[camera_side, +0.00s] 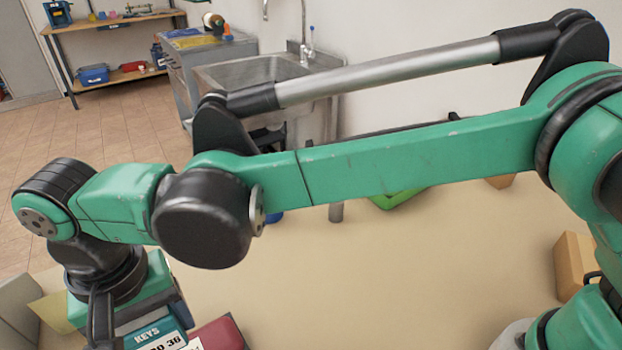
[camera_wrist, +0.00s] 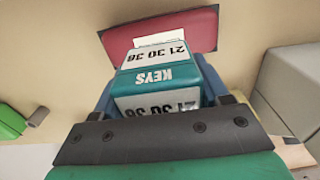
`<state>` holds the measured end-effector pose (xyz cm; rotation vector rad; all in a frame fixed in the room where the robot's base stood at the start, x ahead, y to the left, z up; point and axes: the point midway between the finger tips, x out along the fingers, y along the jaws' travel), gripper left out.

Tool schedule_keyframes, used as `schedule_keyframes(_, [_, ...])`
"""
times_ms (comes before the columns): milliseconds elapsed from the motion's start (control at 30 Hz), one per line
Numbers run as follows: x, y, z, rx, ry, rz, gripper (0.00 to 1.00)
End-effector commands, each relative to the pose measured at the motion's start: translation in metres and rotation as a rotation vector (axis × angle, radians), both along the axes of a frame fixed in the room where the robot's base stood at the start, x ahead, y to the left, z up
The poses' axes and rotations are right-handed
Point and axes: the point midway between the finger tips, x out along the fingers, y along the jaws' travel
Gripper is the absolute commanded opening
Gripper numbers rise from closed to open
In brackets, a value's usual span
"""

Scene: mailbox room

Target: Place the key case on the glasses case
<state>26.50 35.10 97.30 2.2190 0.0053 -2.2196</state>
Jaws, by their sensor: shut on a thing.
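The key case (camera_wrist: 153,76) is a teal box marked KEYS with white number labels. My gripper (camera_wrist: 160,98) is shut on it in the wrist view. In the side view the key case (camera_side: 150,334) shows at the bottom edge below my gripper (camera_side: 125,322), partly cut off. A dark red flat case with a white label, which I take to be the glasses case (camera_wrist: 196,28), lies just beyond the key case in the wrist view. It also shows in the side view (camera_side: 222,336), right of the key case. I cannot tell whether the two touch.
A beige table top (camera_side: 400,270) is largely clear to the right. A green object (camera_side: 398,198) and a cardboard box (camera_side: 574,262) stand on it. A grey box (camera_wrist: 293,85) is close at the right in the wrist view. A sink (camera_side: 265,75) is behind.

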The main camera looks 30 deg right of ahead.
Motion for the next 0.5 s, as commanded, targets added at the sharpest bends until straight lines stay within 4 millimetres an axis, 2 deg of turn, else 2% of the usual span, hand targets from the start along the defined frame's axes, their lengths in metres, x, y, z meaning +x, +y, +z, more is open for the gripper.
schedule_keyframes(300, [0.001, 0.0, -0.042, 0.0, 0.0, -0.004, 0.11])
schedule_keyframes(500, [0.001, -0.001, -0.048, 0.0, 0.0, -0.005, 0.11])
